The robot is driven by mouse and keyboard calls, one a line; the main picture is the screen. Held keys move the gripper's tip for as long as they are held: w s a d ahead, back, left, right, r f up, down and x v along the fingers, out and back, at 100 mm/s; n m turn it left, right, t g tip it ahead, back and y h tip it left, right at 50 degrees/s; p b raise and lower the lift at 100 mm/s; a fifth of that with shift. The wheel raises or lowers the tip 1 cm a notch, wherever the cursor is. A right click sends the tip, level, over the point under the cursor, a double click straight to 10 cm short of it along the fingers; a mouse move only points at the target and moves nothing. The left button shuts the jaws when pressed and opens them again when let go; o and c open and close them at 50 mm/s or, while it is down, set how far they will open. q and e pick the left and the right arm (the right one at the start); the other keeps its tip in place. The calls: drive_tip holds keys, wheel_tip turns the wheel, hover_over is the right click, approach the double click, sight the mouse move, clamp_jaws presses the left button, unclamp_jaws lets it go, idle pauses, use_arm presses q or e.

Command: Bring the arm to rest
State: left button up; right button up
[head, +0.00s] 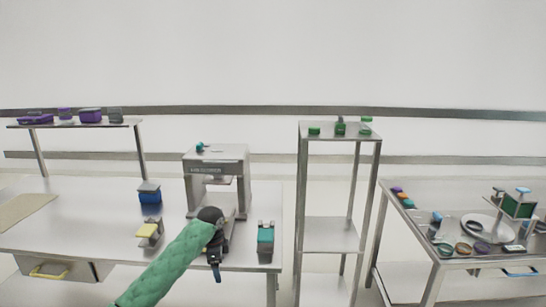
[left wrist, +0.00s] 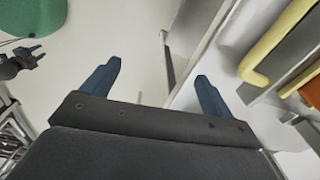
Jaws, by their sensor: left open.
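My left arm, in a green sleeve, reaches over the front of the left table in the head view. Its gripper (head: 216,268) hangs down by the table's front edge, beside the grey machine. In the left wrist view the left gripper (left wrist: 158,86) has its two blue fingers wide apart with nothing between them, above pale floor. A second dark gripper with blue tips, apparently my right one (left wrist: 34,55), shows at the left edge of that view. It is too small there to tell its opening. The right arm is not in the head view.
The left table (head: 100,210) carries a grey machine (head: 215,158), a blue bin (head: 150,197), a yellow bin (head: 147,230) and a teal bin (head: 265,236). A yellow drawer handle (left wrist: 275,45) is close right of the gripper. A shelf rack (head: 338,135) and cluttered right table (head: 450,262) stand rightward.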

use_arm(q)
drive_tip(key=s+d+f+n+h, duration=0.1)
drive_tip(key=s+d+f+n, duration=0.1)
drive_tip(key=s+f, duration=0.45)
drive_tip(key=s+d+f+n+t, duration=0.1)
drive_tip(key=s+d+f+n, duration=0.15)
drive_tip(key=s, duration=0.75)
drive_tip(key=s+d+f+n+h, duration=0.1)
drive_tip(key=s+d+f, duration=0.1)
drive_tip(key=s+f, duration=0.45)
drive_tip(key=s+a+r+n+t+y, duration=0.1)
drive_tip(key=s+a+r+n, duration=0.15)
drive_tip(key=s, duration=0.75)
drive_tip(key=s+a+r+n, duration=0.1)
drive_tip(key=s+a+n, duration=0.3)
drive_tip(key=s, duration=0.6)
drive_tip(key=s+a+r+n+t+y, duration=0.1)
drive_tip(key=s+a+r+n, duration=0.15)
drive_tip(key=s, duration=0.75)
drive_tip(key=s+d+f+g, duration=0.1)
drive_tip(key=s+f, duration=0.1)
drive_tip(key=f, duration=1.8)
drive_tip(key=s+d+f+g, duration=0.1)
drive_tip(key=s+d+f, duration=0.1)
drive_tip(key=f, duration=1.9)
drive_tip(key=shift+s+d+f, duration=0.15)
drive_tip(key=shift+s, duration=0.25)
drive_tip(key=shift+w+n, duration=0.1)
drive_tip(key=shift+n, duration=0.15)
